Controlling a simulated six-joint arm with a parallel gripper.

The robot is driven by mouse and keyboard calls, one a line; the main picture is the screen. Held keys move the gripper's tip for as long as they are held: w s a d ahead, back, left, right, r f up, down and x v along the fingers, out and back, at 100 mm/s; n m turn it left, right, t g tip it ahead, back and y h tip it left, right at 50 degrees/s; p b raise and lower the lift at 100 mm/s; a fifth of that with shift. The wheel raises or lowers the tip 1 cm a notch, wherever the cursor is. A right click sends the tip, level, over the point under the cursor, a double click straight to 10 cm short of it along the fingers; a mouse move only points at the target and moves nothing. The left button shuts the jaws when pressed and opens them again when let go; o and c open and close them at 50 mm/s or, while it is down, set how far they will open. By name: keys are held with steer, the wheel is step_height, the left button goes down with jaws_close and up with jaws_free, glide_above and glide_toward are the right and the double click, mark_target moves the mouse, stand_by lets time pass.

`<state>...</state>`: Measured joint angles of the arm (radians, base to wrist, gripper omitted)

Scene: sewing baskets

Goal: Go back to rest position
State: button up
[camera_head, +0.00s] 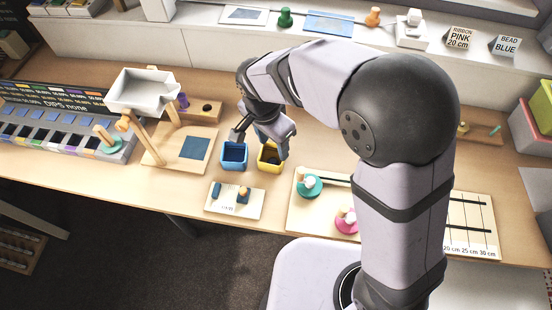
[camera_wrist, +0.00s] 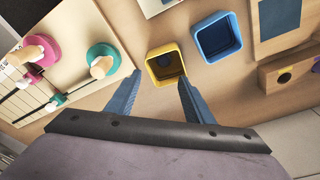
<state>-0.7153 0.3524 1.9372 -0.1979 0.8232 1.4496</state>
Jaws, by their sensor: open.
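My gripper (camera_head: 264,138) is above the table, just over the yellow basket. In the wrist view my gripper (camera_wrist: 160,95) shows two blue fingers spread apart with nothing between them. The yellow basket (camera_head: 270,158) stands right of the blue basket (camera_head: 235,156) in the head view. In the wrist view the yellow basket (camera_wrist: 166,64) lies just beyond the fingers, with something dark in its bottom. The blue basket (camera_wrist: 217,37) is to its right there and looks empty. My arm bends high over the table's middle.
A ruled board (camera_head: 322,220) with green and pink spools lies at the front right. A small wooden plate (camera_head: 235,200) lies in front of the baskets. A white tray on a wooden stand (camera_head: 143,91) rises at the left. Signs (camera_head: 459,38) stand on the back shelf.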

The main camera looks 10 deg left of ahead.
steer(key=shift+s+a+r, duration=0.1)
steer(key=shift+s+r, duration=0.05)
steer(key=shift+r, duration=0.7)
steer(key=shift+s+a+r, duration=0.1)
steer(key=shift+r, duration=0.75)
steer(key=shift+d, duration=0.1)
steer(key=s+d+r+n+p, duration=0.2)
steer(key=s+d+p, duration=0.1)
steer(key=d, duration=0.4)
steer(key=s+d+r+n+g+p, duration=0.1)
steer(key=s+d+r+n+p, duration=0.1)
steer(key=d, duration=0.6)
steer(key=s+d+r+n+y+p, duration=0.1)
steer(key=s+d+p, duration=0.3)
steer(key=d, duration=0.4)
steer(key=shift+s+d+r+n, duration=0.25)
steer(key=shift+s+r+n, duration=0.15)
steer(key=shift+n, duration=0.5)
